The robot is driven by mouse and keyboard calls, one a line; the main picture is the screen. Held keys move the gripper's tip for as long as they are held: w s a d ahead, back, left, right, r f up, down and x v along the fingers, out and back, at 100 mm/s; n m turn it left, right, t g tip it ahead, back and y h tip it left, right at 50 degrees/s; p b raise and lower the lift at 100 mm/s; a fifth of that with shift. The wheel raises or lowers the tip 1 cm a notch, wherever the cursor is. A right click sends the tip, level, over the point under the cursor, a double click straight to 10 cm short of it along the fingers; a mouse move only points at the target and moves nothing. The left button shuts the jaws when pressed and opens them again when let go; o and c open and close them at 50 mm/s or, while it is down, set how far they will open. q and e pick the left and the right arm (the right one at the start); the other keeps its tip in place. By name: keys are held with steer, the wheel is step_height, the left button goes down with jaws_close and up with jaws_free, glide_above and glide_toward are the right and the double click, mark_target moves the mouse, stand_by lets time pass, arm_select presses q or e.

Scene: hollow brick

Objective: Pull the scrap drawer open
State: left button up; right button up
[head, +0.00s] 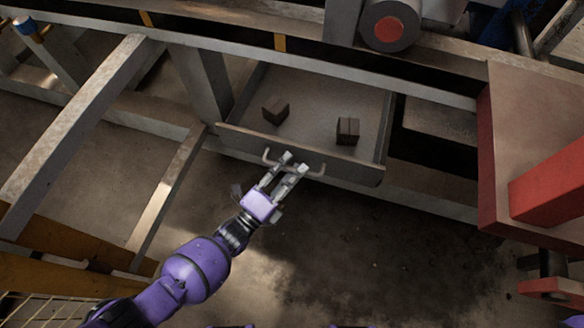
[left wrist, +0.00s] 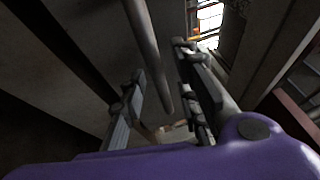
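The scrap drawer (head: 283,146) is a grey metal drawer under the bench, pulled out so that its inside shows. Two small brown blocks (head: 347,130) (head: 275,110) lie in it. A bar handle (head: 318,174) is on its front, and the bar also shows in the left wrist view (left wrist: 148,45). My left gripper (head: 294,162) is at the middle of the handle. In the left wrist view, its two fingers (left wrist: 160,98) stand apart, with the bar running between them and gaps showing beside it. Whether a finger touches the bar is hard to tell. My right gripper is not in view.
A red-edged table (head: 500,130) stands at the right, with a red beam on it. A roll with a red centre (head: 389,31) is on the bench above. Metal frame legs (head: 75,130) stand at the left. The floor in front of the drawer is clear.

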arm_select(q)
steer(key=shift+w+d, duration=0.1)
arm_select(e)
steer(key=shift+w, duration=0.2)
arm_select(q)
jaws_close()
